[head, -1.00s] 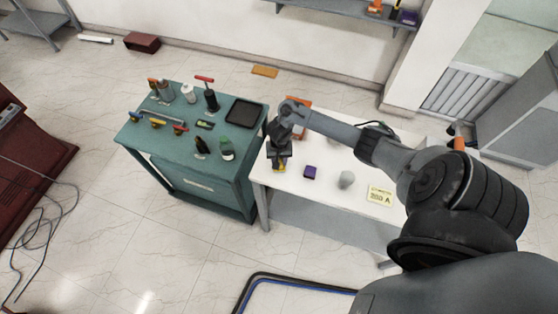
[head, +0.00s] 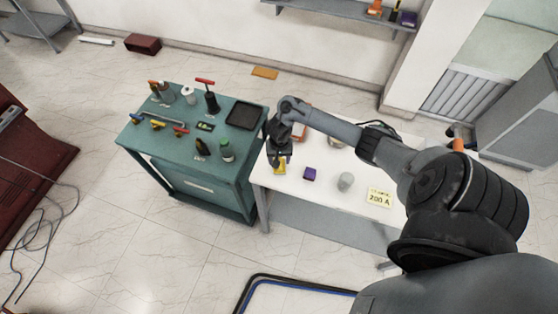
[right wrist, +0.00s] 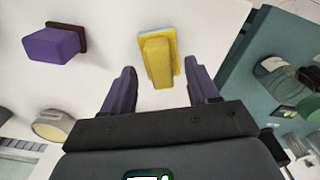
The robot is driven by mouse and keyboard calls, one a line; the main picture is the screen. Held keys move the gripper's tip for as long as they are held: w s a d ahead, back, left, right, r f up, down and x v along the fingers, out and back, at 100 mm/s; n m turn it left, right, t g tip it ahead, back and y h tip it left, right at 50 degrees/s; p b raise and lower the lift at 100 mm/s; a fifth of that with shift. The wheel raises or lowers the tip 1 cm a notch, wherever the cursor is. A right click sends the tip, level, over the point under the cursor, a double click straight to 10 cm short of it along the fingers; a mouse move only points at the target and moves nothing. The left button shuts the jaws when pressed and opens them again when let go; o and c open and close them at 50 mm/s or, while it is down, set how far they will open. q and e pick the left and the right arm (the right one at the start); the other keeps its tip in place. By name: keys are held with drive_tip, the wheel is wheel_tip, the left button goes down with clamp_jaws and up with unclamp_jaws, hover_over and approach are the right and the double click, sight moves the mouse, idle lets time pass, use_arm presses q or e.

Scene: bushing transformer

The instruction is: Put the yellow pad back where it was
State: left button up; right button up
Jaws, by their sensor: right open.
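The yellow pad (head: 281,168) lies on the white table (head: 330,192) near its left edge. In the right wrist view the yellow pad (right wrist: 158,62) has a raised yellow block on a flat base with a pale blue edge. My right gripper (head: 279,158) is just behind and above the pad. In the right wrist view the fingers of my right gripper (right wrist: 162,80) are apart, one on each side of the pad's line, with white table showing between them and the pad. My left gripper is not in view.
A teal cabinet (head: 175,149) with tools and bottles is close on the left.

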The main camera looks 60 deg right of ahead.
wheel_tip(320, 180, up, 9)
drive_tip(key=p, duration=0.4)
drive_tip(key=a+f+n+t, duration=0.1)
drive_tip(key=a+n+t, duration=0.3)
drive_tip(key=a+n, duration=1)
drive_tip(key=s+a+r, duration=1.1)
drive_tip(key=s+r, duration=0.1)
drive_tip(key=s, duration=0.1)
drive_tip(key=shift+a+r, duration=0.3)
drive_tip(key=shift+a, duration=0.05)
drive_tip(key=shift+c, duration=0.3)
